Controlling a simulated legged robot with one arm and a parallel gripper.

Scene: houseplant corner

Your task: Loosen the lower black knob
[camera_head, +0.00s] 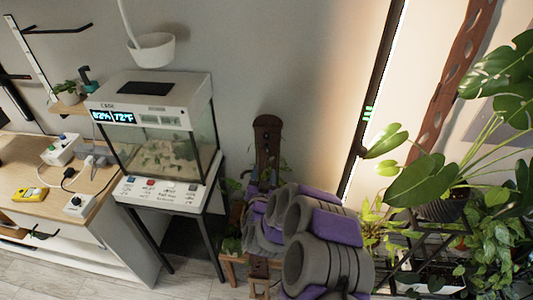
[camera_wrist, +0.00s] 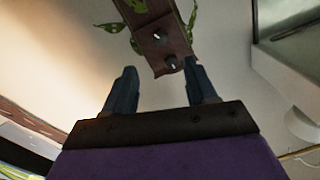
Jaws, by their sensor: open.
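The brown post (camera_wrist: 146,22) shows at the top of the wrist view, which looks upside down, with the post's end toward my fingers. Two black knobs sit on it. The knob nearer the post's end (camera_wrist: 172,64) appears between my fingertips. The other knob (camera_wrist: 158,37), farther from that end, appears to be the lower one and lies beyond the fingertips. My gripper (camera_wrist: 160,67) is open and empty, with no clear contact. In the head view the post (camera_head: 267,150) stands upright against the wall; its knobs are too small to tell there.
A glass tank (camera_head: 165,140) on a dark-legged stand is left of the post, with a white hanging pot (camera_head: 152,50) above. A wooden desk (camera_head: 50,180) stands farther left. Large leafy plants (camera_head: 435,180) crowd the right. Green leaves (camera_wrist: 190,20) hang beside the post.

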